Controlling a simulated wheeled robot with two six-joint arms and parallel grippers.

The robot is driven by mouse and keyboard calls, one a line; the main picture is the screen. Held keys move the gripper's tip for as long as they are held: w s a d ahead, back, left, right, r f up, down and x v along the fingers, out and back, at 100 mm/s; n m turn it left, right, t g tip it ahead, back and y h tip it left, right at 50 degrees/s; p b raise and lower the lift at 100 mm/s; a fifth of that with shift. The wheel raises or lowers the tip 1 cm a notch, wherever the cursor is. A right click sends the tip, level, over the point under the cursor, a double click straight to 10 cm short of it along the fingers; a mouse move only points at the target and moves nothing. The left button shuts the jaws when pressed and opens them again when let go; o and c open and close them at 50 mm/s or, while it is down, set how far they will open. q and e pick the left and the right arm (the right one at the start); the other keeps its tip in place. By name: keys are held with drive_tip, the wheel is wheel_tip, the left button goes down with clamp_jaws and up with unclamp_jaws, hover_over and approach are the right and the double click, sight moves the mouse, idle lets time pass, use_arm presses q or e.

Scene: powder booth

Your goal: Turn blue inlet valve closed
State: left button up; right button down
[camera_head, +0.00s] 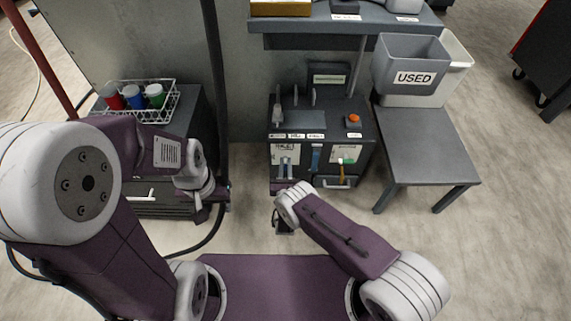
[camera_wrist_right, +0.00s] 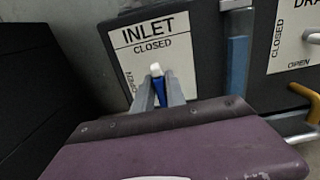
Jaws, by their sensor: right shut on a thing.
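The blue inlet valve handle (camera_wrist_right: 160,88) has a white tip and stands in front of the white INLET panel (camera_wrist_right: 150,55). My right gripper (camera_wrist_right: 160,95) is shut on the handle, one grey finger on each side. The white tip points up toward the word CLOSED; OPEN is printed sideways at the panel's left. In the head view, my right gripper (camera_head: 286,166) reaches the INLET panel (camera_head: 286,152) on the front of the dark cabinet (camera_head: 275,130), and the handle is mostly hidden. My left gripper (camera_head: 198,212) hangs left of the cabinet; its fingers are unclear.
A drain panel (camera_head: 345,154) with a yellow handle (camera_head: 341,172) and a blue upright bar (camera_head: 315,156) sit right of the inlet. A wire basket (camera_head: 140,112) with coloured-lidded jars stands left. A grey USED bin (camera_head: 410,62) stands on a side table (camera_head: 420,140) at right.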

idle(0.5)
drive_tip(key=c, duration=1.5)
unclamp_jaws()
